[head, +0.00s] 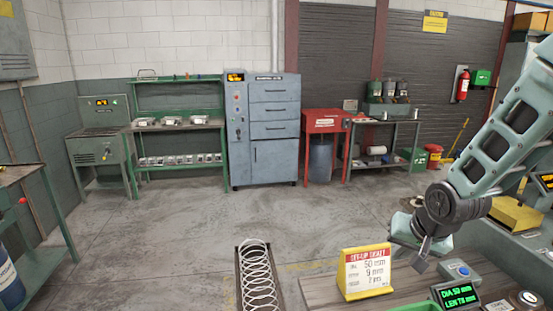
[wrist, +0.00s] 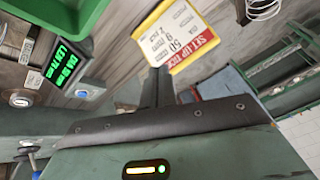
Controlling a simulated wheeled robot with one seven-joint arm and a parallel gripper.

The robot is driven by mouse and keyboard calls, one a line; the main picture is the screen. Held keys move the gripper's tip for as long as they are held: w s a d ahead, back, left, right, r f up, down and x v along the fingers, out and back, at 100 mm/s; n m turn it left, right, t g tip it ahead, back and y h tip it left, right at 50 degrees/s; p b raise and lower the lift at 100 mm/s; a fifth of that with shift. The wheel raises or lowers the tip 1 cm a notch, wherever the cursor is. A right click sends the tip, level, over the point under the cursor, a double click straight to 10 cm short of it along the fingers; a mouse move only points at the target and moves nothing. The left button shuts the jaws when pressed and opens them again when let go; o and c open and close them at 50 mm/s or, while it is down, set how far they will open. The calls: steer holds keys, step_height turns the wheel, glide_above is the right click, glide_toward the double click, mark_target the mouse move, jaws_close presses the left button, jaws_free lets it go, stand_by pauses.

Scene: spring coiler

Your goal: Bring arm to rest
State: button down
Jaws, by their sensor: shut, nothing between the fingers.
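My arm (head: 505,145) reaches in from the right edge of the head view, bent down at a dark round joint. My gripper (head: 421,262) hangs at its end, above the bench and to the right of the set-up ticket. It is shut and holds nothing. In the wrist view the dark closed fingers (wrist: 157,88) point toward the ticket, beyond a padded edge with a lit green indicator.
The yellow-and-red set-up ticket (head: 366,271) stands on the bench beside the gripper. A green-lit display (head: 456,295) and a blue button box (head: 459,272) are close below. A coiled spring (head: 258,278) lies in a trough. The middle floor is clear.

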steer(key=s+a+r+n+g, duration=0.2)
steer(key=s+a+n, duration=0.4)
steer(key=s, duration=0.7)
steer(key=s+a+r+n+g, duration=0.3)
steer(key=s+a+n, duration=0.3)
steer(key=s+a, duration=0.3)
steer(key=s, duration=0.4)
steer(key=shift+s+a+g+b, duration=0.15)
steer(key=shift+s+g+b, duration=0.15)
steer(key=shift+b, duration=0.1)
